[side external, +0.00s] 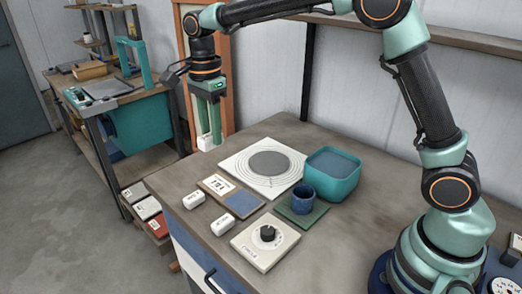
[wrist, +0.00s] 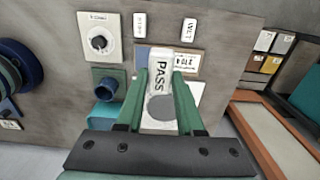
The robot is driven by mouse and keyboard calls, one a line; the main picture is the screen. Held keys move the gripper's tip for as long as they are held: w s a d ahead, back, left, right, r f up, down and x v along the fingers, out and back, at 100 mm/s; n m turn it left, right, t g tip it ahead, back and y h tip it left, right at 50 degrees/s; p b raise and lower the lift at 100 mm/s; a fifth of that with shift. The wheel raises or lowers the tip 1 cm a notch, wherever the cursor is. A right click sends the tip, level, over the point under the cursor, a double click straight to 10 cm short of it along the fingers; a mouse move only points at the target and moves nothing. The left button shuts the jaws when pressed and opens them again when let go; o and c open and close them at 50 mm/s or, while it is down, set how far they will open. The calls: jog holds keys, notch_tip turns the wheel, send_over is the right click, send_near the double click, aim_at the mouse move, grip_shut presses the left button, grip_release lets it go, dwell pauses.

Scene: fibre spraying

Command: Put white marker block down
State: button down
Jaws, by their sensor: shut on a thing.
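My gripper (side external: 208,135) is shut on a white marker block (side external: 205,143), which hangs below the fingers near the far left table edge, left of the round-target plate. In the wrist view my gripper (wrist: 159,78) has a green finger on each side of the white block (wrist: 158,75), whose face reads "PASS". Two other white blocks stand apart near the front left of the table, one farther back (side external: 193,197) and one nearer (side external: 222,225). Behind them is a board with a white label and a blue pad (side external: 243,204).
A white plate with a grey disc (side external: 240,171) lies at the back. A teal bin (side external: 333,187), a blue cup (side external: 303,199) on a green mat, and a dial box (side external: 265,252) stand to the right. A second bench (side external: 108,90) is beyond the table's left side.

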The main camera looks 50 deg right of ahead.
jog(key=s+d, duration=0.3)
jog(key=d, duration=0.3)
send_over(244, 201)
notch_tip(244, 201, down, 14)
jog(key=shift+f, duration=2.65)
jog(key=shift+f, duration=0.15)
jog(key=c, duration=0.5)
grip_release()
jog(key=shift+c, duration=0.2)
